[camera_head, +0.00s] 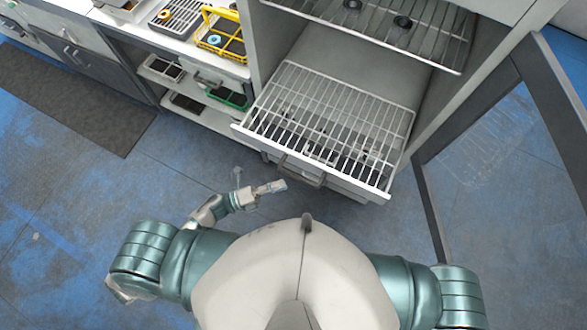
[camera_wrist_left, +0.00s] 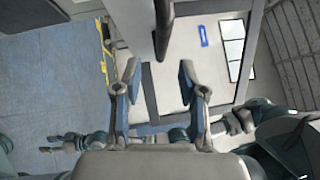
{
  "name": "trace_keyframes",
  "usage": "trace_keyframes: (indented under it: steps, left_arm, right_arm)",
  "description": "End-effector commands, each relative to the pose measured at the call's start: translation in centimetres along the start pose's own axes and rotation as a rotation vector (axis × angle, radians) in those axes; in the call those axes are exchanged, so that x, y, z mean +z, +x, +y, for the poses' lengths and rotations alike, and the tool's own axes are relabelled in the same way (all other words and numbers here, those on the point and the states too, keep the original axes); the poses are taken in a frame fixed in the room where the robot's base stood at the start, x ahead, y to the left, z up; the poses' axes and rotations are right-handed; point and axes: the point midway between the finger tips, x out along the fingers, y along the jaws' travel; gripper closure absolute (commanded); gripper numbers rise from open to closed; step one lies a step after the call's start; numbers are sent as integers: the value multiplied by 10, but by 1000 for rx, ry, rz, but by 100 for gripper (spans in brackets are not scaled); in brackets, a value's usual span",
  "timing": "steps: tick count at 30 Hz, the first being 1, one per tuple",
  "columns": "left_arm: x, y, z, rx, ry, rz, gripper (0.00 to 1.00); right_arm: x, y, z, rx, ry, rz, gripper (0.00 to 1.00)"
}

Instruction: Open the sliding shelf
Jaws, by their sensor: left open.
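In the head view, a white wire sliding shelf (camera_head: 345,97) juts out of the open cabinet, its front edge tilted in the picture. A dark handle (camera_head: 302,172) sits below the shelf's front edge. My left gripper (camera_head: 259,181) is open and empty, in front of the shelf and to the left of the handle. In the left wrist view, the open fingers of my left gripper (camera_wrist_left: 158,75) point at a dark bar (camera_wrist_left: 163,28), which lies beyond and between the fingertips. I cannot tell whether they touch it. My right gripper is not in view.
An upper wire shelf (camera_head: 430,42) holds dark round items. An open glass door (camera_head: 480,150) stands at the right. A counter at the left carries a yellow rack (camera_head: 222,32), with trays on lower shelves beneath. A dark mat (camera_head: 75,97) lies on the open floor at the left.

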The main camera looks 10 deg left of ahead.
Motion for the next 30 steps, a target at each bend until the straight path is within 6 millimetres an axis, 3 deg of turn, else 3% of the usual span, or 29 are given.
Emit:
trace_keyframes:
  steps: [3,9,27,30]
  left_arm:
    - [-1,-24,1,4,-1,1,59]
    - [-2,-43,1,4,2,1,59]
    - [-1,-46,1,1,0,1,59]
    - [4,-48,10,21,-26,-28,59]
  right_arm:
    - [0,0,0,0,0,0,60]
    - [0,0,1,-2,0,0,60]
    - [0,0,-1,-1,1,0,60]
    - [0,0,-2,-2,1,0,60]
